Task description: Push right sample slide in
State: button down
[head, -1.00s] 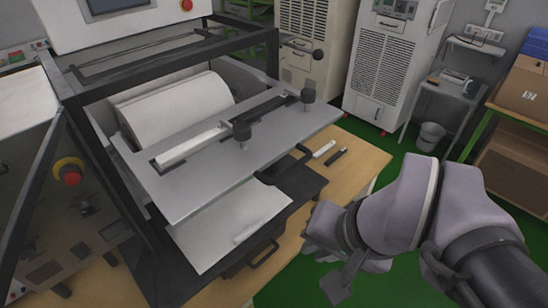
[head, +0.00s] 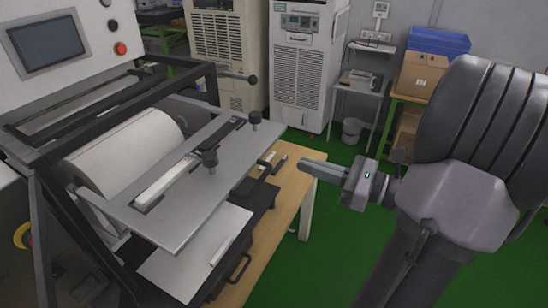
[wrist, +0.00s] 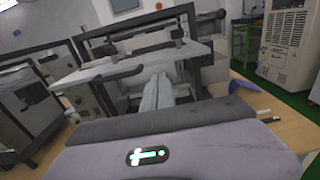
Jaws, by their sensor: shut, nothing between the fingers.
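My gripper (head: 306,165) is shut and empty, raised to the right of the machine, with its fingers pointing left toward it. It also shows in the wrist view (wrist: 158,88), pointing at the machine front. Below the grey metal plate (head: 185,205), a dark slide with a black handle (head: 267,164) sits on the far side, the right as seen from the machine's front. My gripper is apart from this handle. A nearer slide with another black handle (head: 240,268) lies by a white sheet (head: 195,255). How far the far slide sticks out is hard to tell.
Small loose items (head: 279,163) lie on the wooden table (head: 287,195) near the far handle. A white cabinet (head: 308,70), a grey bin (head: 352,131) and boxes (head: 423,77) stand behind. Green floor is clear at right.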

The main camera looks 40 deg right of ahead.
aim_at(266, 152)
jog(key=b+x, duration=0.1)
jog(key=x, duration=0.6)
jog(key=shift+w, duration=0.25)
jog(key=shift+w+a, duration=0.1)
jog(key=shift+a, duration=0.05)
jog(key=p+x, duration=0.5)
jog(key=x, duration=2.4)
jog(key=shift+r, duration=0.1)
